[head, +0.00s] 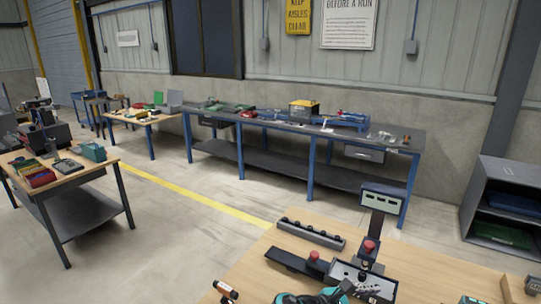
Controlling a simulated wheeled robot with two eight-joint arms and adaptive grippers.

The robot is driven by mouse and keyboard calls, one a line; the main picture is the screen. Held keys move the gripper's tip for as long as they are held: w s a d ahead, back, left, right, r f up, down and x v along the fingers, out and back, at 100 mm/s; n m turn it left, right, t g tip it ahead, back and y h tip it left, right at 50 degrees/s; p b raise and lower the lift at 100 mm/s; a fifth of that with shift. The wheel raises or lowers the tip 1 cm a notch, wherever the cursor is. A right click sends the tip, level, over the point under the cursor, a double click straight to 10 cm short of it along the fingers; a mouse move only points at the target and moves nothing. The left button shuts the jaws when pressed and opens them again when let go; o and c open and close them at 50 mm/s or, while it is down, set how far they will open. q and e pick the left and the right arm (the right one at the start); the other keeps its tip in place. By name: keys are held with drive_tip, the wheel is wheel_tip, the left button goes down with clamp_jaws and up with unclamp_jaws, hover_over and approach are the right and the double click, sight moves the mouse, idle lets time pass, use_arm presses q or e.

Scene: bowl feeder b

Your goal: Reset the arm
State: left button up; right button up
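Neither of my grippers can be made out in the head view, and no part of my arms is clearly recognisable there. A light wooden bench top (237,274) fills the lower right. On it stands a dark device with a grey display box (382,198) on a post. Red knobs (370,246) and a pale panel (362,281) sit below the display. A teal and black object (312,297) is cut off by the bottom edge. A small black and orange piece (226,290) lies to its left.
A dark rail with several knobs (312,234) lies at the bench's back. A grey shelf unit (507,235) stands at right. A long blue-legged workbench (312,168) lines the wall. Another cluttered table (103,164) stands at left. Open floor (170,230) lies between.

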drive_tip(key=s+f+m+y, duration=0.6)
drive_tip(key=s+m+y, duration=0.1)
drive_tip(key=m+y, duration=0.15)
drive_tip(key=s+a+m+t+y, duration=0.2)
drive_tip(key=a+m+y, duration=0.3)
drive_tip(key=a+m, duration=0.2)
drive_tip(key=m, duration=0.2)
drive_tip(key=shift+s+m+t, duration=0.35)
drive_tip(key=shift+t, duration=0.05)
